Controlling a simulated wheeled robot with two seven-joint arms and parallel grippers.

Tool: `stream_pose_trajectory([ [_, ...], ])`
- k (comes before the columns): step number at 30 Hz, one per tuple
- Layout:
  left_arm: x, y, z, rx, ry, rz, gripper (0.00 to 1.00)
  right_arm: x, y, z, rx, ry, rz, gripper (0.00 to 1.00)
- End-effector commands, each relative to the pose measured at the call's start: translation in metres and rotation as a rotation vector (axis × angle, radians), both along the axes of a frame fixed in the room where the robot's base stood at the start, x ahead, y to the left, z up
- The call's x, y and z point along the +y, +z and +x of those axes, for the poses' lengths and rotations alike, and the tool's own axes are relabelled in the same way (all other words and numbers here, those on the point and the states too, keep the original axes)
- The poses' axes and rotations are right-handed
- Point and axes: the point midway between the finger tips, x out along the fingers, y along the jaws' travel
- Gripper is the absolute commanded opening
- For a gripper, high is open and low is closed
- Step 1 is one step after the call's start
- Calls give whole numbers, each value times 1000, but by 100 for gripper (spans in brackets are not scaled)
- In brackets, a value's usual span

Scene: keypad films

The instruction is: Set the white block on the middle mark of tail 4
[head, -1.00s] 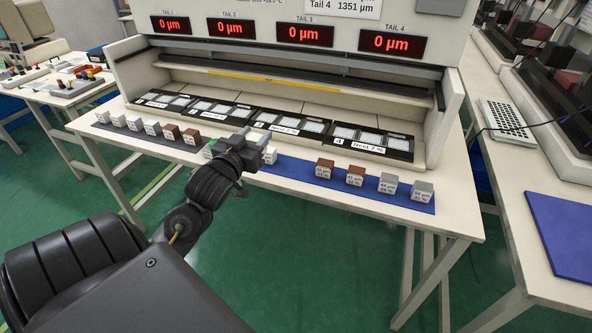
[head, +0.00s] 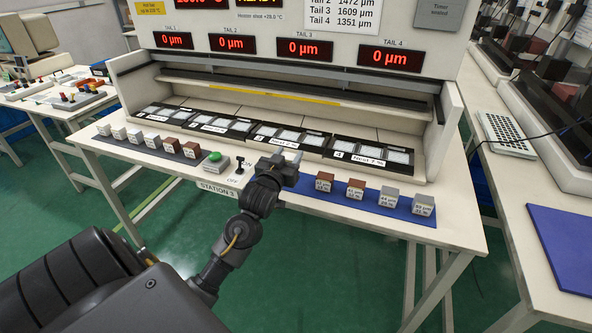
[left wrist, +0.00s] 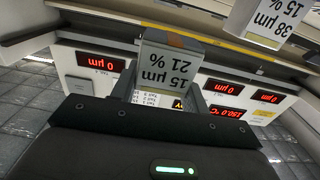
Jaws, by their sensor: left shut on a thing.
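In the head view the gripper hides most of this block. Tail 4 (head: 341,155) is the rightmost black tray on the bench, with several pale square marks in a row. Its middle mark (head: 370,151) looks bare. The gripper is to the left of and in front of tail 4. My right gripper is not in view.
Two brown and two grey blocks stand on the blue mat (head: 308,190). Pale and brown blocks stand on the dark mat at left. A green button (head: 214,156) and black lever (head: 240,165) are left of the gripper. Another labelled block (left wrist: 265,22) shows in the left wrist view.

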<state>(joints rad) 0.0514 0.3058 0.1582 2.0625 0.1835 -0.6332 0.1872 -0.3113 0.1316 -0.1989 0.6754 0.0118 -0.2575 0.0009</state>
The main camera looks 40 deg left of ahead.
Motion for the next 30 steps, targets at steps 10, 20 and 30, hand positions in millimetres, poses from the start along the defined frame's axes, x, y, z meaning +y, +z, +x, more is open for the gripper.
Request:
stream_pose_trajectory([
  [10,-2,-20,18,-4,0,0,16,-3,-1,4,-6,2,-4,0],
  [20,-4,-54,29,-1,0,0,16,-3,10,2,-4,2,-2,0],
  [30,-4,-60,28,-4,0,1,16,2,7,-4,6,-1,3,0],
])
